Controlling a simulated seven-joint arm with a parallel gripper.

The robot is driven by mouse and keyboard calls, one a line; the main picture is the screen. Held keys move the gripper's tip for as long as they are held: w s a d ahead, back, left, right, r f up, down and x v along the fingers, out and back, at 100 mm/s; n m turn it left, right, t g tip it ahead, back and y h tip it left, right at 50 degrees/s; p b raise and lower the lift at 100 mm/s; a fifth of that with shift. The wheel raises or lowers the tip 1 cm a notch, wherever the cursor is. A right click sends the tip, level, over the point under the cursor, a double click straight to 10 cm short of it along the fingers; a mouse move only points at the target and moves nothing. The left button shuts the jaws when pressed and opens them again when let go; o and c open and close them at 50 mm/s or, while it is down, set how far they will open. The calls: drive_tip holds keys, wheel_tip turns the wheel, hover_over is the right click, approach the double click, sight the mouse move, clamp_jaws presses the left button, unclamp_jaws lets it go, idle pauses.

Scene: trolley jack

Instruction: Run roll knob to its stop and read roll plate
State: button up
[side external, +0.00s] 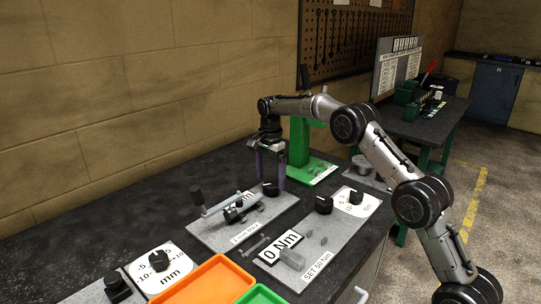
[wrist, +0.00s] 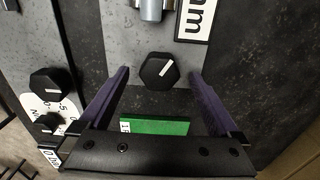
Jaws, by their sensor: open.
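My gripper (wrist: 159,76) is open, with its two purple fingers pointing down. In the wrist view a black knob (wrist: 158,70) with a white pointer line sits between the fingertips, with a gap on each side. The line points up and to the right. In the side view the gripper (side external: 271,179) is over this knob (side external: 270,188), at the back corner of a grey plate (side external: 200,232). A white "mm" plate (wrist: 196,20) lies beside the knob, its number cut off in the wrist view. No label naming roll is legible.
A crank handle (side external: 216,206) stands on the same grey plate. More black knobs (side external: 323,205) (side external: 356,197) stand to the right, near a "0 Nm" plate (side external: 281,248). A green stand (side external: 314,165) is close behind my gripper. An orange tray (side external: 205,283) is in front.

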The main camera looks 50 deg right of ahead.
sight(271, 184)
wheel_tip(271, 184, up, 12)
idle(0.4)
idle(2.6)
